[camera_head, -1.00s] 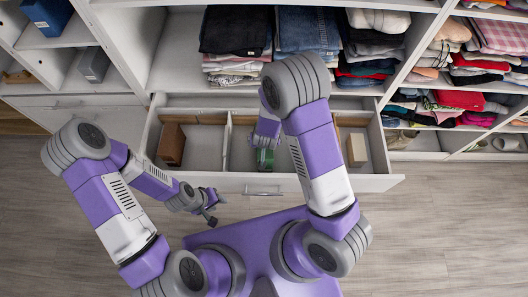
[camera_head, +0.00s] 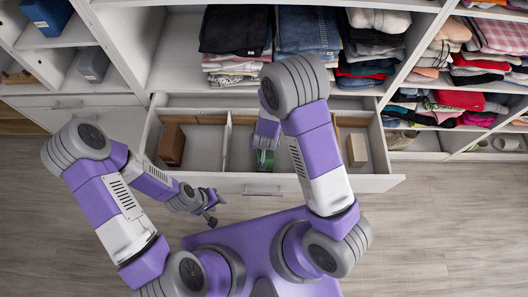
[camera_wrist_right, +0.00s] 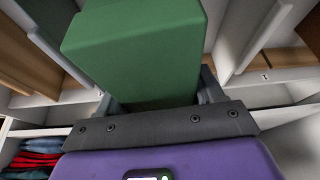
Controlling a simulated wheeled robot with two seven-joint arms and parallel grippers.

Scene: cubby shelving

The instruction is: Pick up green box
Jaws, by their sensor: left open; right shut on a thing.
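The green box (camera_head: 265,158) is in the middle compartment of the open white drawer (camera_head: 225,183), mostly hidden in the head view by my right arm. In the right wrist view the green box (camera_wrist_right: 135,50) fills the upper middle, between the fingers of my right gripper (camera_wrist_right: 160,100). The right gripper is shut on it. How far the box is off the drawer floor I cannot tell. My left gripper (camera_head: 211,208) is open and empty, outside the drawer near its front.
A brown box (camera_head: 171,145) stands in the drawer's left compartment and a tan box (camera_head: 357,150) in its right one. Thin dividers (camera_head: 227,143) separate the compartments. Folded clothes (camera_head: 300,40) fill the shelves above. Open floor (camera_head: 440,230) lies at the right.

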